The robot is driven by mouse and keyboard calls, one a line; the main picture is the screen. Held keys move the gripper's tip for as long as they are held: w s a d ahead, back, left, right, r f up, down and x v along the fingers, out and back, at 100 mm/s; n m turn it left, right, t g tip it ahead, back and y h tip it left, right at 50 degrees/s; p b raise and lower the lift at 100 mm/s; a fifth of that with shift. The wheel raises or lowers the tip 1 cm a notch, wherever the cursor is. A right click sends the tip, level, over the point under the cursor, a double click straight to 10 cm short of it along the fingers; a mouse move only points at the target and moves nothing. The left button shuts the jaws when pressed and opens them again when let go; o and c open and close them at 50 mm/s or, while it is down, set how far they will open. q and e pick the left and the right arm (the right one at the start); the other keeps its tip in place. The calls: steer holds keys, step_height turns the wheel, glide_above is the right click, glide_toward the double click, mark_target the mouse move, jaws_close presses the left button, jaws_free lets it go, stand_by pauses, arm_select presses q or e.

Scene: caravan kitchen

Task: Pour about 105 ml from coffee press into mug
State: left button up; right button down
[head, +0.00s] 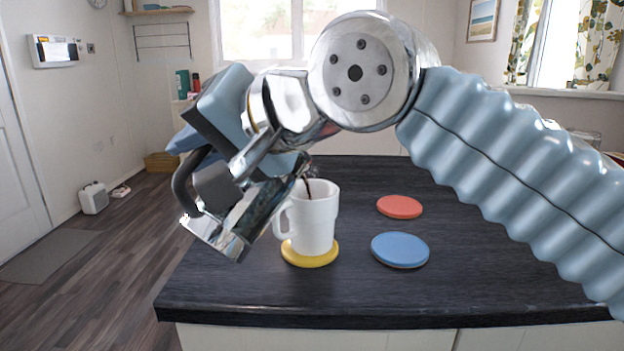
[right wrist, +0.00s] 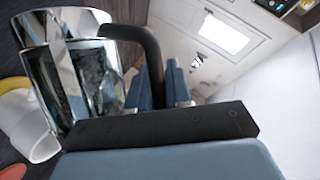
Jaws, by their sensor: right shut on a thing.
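The coffee press (head: 247,222), chrome and glass with a black handle (head: 187,182), is tilted steeply in the air just left of the mug. My right gripper (head: 212,180) is shut on its handle. A thin dark stream runs from the press's lip into the white mug (head: 317,220), which stands upright on a yellow coaster (head: 310,258). The level inside the mug is hidden. In the right wrist view the press (right wrist: 85,85) is in front of the fingers, with part of the mug (right wrist: 40,140) beyond it. My left gripper is out of view.
A red coaster (head: 400,206) and a blue coaster (head: 400,249) lie bare to the right of the mug on the dark counter (head: 350,290). The counter's left edge is below the press. My right arm spans the upper right.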

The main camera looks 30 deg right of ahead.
mark_target(185, 185)
steer(key=shift+s+a+n+h, duration=0.1)
steer(key=shift+a+n+h, duration=0.3)
steer(key=shift+n, duration=0.1)
steer(key=shift+d+f, duration=0.15)
steer(key=shift+f, duration=0.5)
steer(key=shift+s+a+f+n+h+b, duration=0.1)
steer(key=shift+a+f+n+h+b, duration=0.25)
steer(key=shift+a+f+n+h, duration=0.25)
steer(key=shift+d+f, duration=0.1)
steer(key=shift+d, duration=0.05)
stand_by(0.3)
steer(key=shift+a+f, duration=0.25)
steer(key=shift+f, duration=0.2)
steer(key=s+a+f+n+t+h+b, duration=0.1)
steer(key=a+f+n+h+b, duration=0.1)
steer(key=f, duration=0.4)
steer(key=shift+s+a+n+t+h+b, duration=0.2)
steer(key=shift+a+n+t+h+b, duration=0.3)
steer(key=shift+a+n, duration=0.75)
